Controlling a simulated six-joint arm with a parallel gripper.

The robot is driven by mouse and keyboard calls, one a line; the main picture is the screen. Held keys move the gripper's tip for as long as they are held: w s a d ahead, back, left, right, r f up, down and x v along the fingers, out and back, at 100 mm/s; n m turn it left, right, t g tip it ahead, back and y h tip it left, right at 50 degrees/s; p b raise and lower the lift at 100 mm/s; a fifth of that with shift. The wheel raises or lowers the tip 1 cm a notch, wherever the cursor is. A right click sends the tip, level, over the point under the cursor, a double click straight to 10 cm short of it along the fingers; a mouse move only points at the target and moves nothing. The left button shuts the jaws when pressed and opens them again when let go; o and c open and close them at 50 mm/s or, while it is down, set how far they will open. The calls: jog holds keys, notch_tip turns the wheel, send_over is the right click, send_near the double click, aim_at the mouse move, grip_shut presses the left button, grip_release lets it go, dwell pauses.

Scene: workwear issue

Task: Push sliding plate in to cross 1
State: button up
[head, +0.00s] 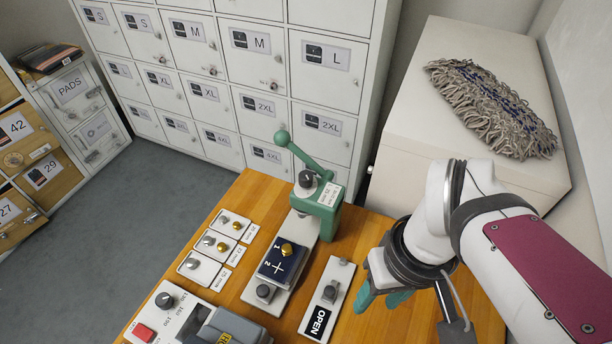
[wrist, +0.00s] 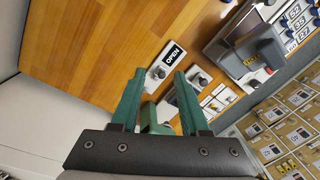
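The sliding plate (head: 269,268) is dark blue, marked 1 and 2, with a white cross visible by the 2. A brass piece (head: 287,249) sits on it near the 1, and a dark knob (head: 264,292) is at its front end. It lies on a pale base in front of the green lever press (head: 328,212), partly outside the press. My gripper (head: 382,296) is to the right of the plate, over the table, touching nothing that I can make out. In the wrist view its two green fingers (wrist: 158,76) are apart and empty; the plate is not clearly visible there.
An OPEN switch panel (head: 328,297) lies between plate and gripper; it shows in the wrist view (wrist: 166,64). Several small knob panels (head: 203,269) and a grey device (head: 232,328) are left. Lockers (head: 250,95) stand behind; a white chest (head: 425,95) carries a mop head (head: 490,108).

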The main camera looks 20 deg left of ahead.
jog(key=shift+o, duration=1.1)
jog(key=w+a+n, duration=0.2)
jog(key=a+n, duration=0.5)
jog(key=n, duration=0.1)
jog(key=shift+a+f+h, duration=0.3)
jog(key=shift+a, duration=0.05)
jog(key=n, duration=1.2)
send_over(263, 290)
notch_tip(263, 290, down, 3)
jog(key=shift+n+t, duration=0.3)
notch_tip(263, 290, down, 16)
jog(key=shift+r, duration=0.2)
grip_shut()
